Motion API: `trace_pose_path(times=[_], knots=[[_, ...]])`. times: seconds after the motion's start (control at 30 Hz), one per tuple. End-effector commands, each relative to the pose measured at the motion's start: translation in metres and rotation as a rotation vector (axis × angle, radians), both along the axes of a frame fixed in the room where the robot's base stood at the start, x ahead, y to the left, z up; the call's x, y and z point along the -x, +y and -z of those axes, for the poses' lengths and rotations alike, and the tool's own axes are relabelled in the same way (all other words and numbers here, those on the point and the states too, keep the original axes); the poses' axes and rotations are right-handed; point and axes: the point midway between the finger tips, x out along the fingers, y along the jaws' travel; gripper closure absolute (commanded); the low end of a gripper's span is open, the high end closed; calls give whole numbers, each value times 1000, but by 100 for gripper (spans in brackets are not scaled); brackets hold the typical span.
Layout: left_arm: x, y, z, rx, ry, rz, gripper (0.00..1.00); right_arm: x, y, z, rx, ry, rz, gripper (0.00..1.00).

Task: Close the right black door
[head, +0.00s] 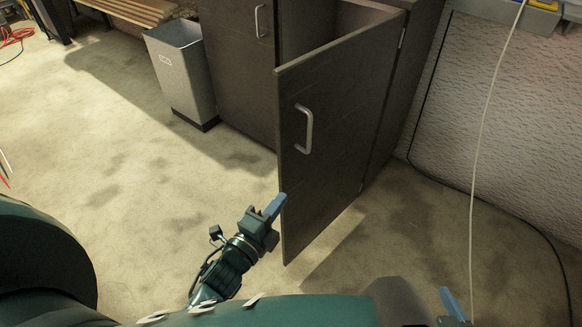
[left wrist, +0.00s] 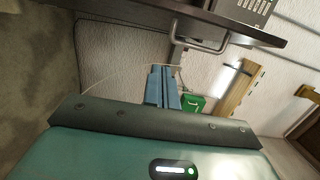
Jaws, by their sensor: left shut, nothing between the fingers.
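The right black door (head: 335,120) of the dark cabinet stands open, swung out from its hinges on the right. Its metal handle (head: 304,128) is on the face toward me. My left gripper (head: 274,207) is shut and empty, close to the lower free edge of the door; I cannot tell whether it touches. Its blue fingers lie together in the left wrist view (left wrist: 161,88), where a dark panel edge (left wrist: 180,26) with a metal handle (left wrist: 205,47) shows above them. A blue fingertip of my right gripper (head: 454,304) shows at the bottom right; the rest is mostly cut off.
The left cabinet door (head: 235,60) looks shut. A grey bin (head: 182,70) stands left of the cabinet. A white cable (head: 483,130) hangs at the right before a rough wall (head: 510,110), and a dark cable runs over the floor. The floor left of the door is clear.

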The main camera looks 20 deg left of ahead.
Motion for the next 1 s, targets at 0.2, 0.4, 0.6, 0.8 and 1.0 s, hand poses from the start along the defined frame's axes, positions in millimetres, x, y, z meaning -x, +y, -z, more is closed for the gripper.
trace_pose_path(times=[0.2,0.4,0.6,0.8,1.0], knots=[[-20,-4,0,-9,-5,-1,100,0,0,1,-1,2,2,10],[-61,-12,0,-9,-6,-1,100,1,-1,0,0,-6,2,10],[-101,-22,0,-7,-4,0,100,1,-2,-1,1,-20,5,10],[-112,6,0,-11,-2,0,100,1,-2,-3,1,-16,5,10],[-116,15,0,-8,-2,0,100,1,-2,-3,0,-16,5,10]])
